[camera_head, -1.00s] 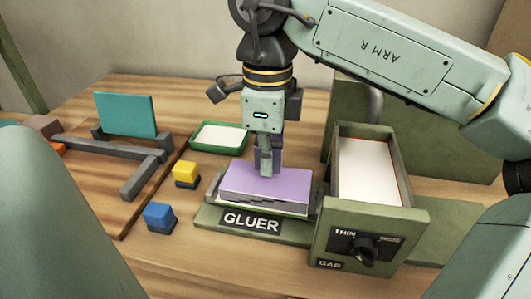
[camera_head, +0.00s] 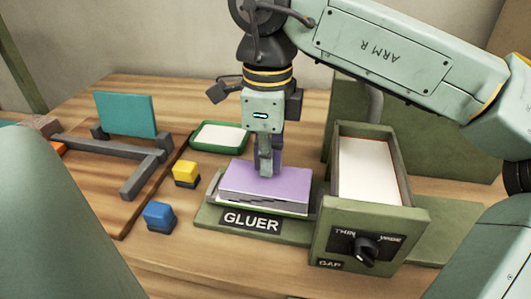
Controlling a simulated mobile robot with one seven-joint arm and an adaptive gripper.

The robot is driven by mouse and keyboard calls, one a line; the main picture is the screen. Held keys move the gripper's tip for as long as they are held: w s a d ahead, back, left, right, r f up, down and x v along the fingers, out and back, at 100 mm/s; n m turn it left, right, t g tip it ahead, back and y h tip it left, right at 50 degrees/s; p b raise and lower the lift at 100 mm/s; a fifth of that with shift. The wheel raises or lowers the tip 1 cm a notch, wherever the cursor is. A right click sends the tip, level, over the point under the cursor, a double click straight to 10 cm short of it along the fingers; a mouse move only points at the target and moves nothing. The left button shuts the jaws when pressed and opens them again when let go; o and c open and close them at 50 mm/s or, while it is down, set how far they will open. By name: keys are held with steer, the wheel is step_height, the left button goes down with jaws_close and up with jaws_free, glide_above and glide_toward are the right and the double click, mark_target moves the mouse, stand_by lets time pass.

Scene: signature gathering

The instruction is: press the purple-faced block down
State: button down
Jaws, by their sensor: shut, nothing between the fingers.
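The purple-faced block (camera_head: 290,187) lies flat on the green base labelled GLUER (camera_head: 205,217), with pale layered edges showing at its front. A purple upright piece stands behind it, partly hidden by my gripper. My gripper (camera_head: 266,174) points straight down, shut and empty. Its fingertips are at the top face of the purple-faced block, near the back middle, and seem to touch it.
The green box with the GAP dial (camera_head: 408,230) stands close on the right. A yellow block (camera_head: 186,172) and a blue block (camera_head: 159,216) are at left. A green tray (camera_head: 243,146) and a grey frame with a teal panel (camera_head: 126,113) stand behind.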

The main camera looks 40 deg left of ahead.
mark_target(267, 179)
steer(key=shift+f+b, duration=0.45)
steer(key=shift+f, duration=0.3)
steer(key=shift+r, duration=0.1)
stand_by(0.8)
step_height(267, 179, up, 8)
steer(key=p, duration=0.6)
stand_by(0.7)
